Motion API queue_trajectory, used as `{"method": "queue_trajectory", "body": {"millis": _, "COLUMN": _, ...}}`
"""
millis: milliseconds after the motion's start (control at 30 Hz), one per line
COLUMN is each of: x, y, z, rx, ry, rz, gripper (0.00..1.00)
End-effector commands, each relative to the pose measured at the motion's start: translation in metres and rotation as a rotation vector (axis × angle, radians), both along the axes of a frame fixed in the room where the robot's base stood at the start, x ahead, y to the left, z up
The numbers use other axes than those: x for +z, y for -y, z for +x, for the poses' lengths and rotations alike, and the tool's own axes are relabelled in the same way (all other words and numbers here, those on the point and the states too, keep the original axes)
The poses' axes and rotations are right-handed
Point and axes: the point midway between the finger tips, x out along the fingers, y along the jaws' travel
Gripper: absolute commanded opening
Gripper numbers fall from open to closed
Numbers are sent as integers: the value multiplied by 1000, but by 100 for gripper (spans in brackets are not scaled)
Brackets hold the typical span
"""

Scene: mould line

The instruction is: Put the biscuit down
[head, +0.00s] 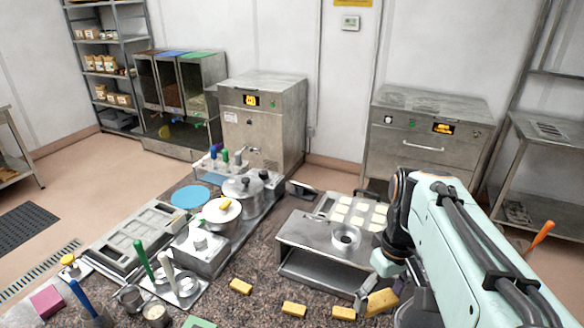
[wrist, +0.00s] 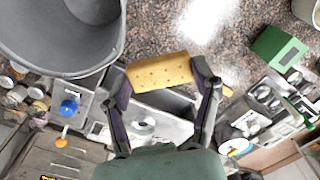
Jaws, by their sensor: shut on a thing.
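The biscuit (head: 381,301) is a yellow-tan block at the lower right of the head view, by the counter's front part. My gripper (head: 379,296) is shut on it. In the wrist view the biscuit (wrist: 160,72) shows small dark holes on its face and lies crosswise between the two fingers of my gripper (wrist: 162,80), one at each short end. Speckled counter (wrist: 150,30) shows beyond it. I cannot tell how far the biscuit is above the counter.
Several similar yellow pieces (head: 293,309) lie on the counter to the left. A steel machine (head: 310,235) and a tray of pale pieces (head: 325,208) stand behind. In the wrist view a large grey pot (wrist: 60,35) is close at upper left and a green block (wrist: 278,48) at right.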

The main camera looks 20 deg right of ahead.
Motion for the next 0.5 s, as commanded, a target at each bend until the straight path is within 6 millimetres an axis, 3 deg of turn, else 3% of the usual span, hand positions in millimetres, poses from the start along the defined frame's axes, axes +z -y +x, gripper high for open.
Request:
{"method": "queue_trajectory", "body": {"millis": 300, "x": -1, "y": 94, "z": -37, "rx": -994, "ry": -17, "rz": 13, "gripper": 47}}
{"method": "queue_trajectory", "body": {"millis": 500, "x": -1, "y": 136, "z": -68, "rx": -1494, "ry": -25, "rz": 8, "gripper": 47}}
